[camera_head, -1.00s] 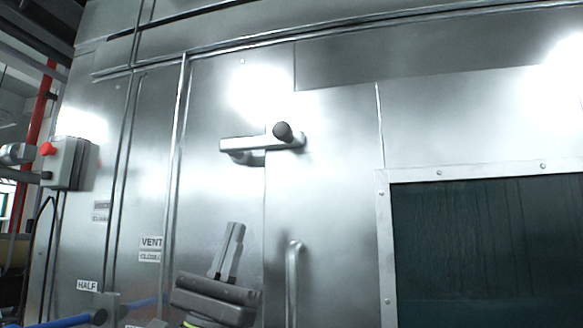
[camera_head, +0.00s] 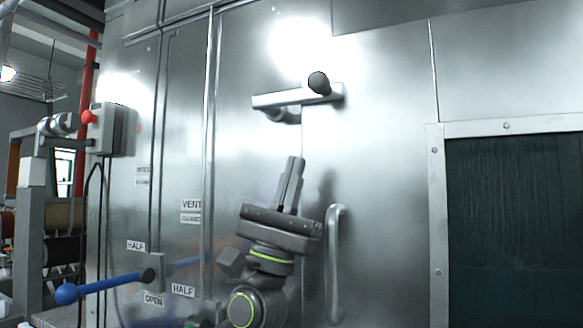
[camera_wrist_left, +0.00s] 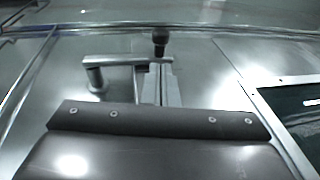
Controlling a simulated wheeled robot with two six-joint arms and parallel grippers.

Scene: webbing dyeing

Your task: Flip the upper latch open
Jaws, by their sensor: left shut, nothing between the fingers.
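The upper latch (camera_head: 285,98) is a grey bar lying nearly level on the steel door, with a dark round knob (camera_head: 319,83) at its right end. It also shows in the left wrist view (camera_wrist_left: 125,61), with its pivot post at the left and the knob (camera_wrist_left: 160,36) at the right. My left gripper (camera_head: 294,162) is shut and empty, pointing up, below the latch and apart from it in the head view. In the left wrist view its fingertips (camera_wrist_left: 160,70) overlap the latch's knob end; I cannot tell if they touch. My right gripper is not in view.
A vertical door handle (camera_head: 335,262) stands just right of my left gripper. A dark window (camera_head: 515,235) is at the right. A blue-knobbed lever (camera_head: 100,286) and a grey box with a red button (camera_head: 107,130) are at the left.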

